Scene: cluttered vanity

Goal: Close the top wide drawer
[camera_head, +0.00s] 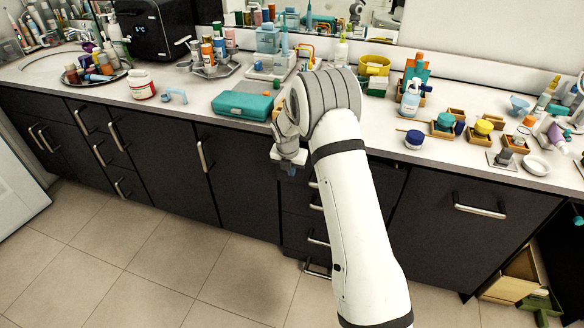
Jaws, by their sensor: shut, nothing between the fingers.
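The dark vanity has a stack of drawers (297,232) near its middle, with horizontal metal handles. My arm and gripper cover much of its upper part, so I cannot tell how far its top drawer is open. To the right is a wide dark front (440,235) with one long horizontal handle (480,211); it looks flush with the vanity. I cannot tell which of these is the top wide drawer. My gripper (287,172) points down, shut and empty, in front of the vanity just below the counter edge. Whether it touches a front is unclear.
The counter (200,105) is crowded with a teal case (243,106), a white jar (141,84), bottles and small trays. A low open container (515,278) is at the lower right. The tiled floor (150,260) at left front is clear.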

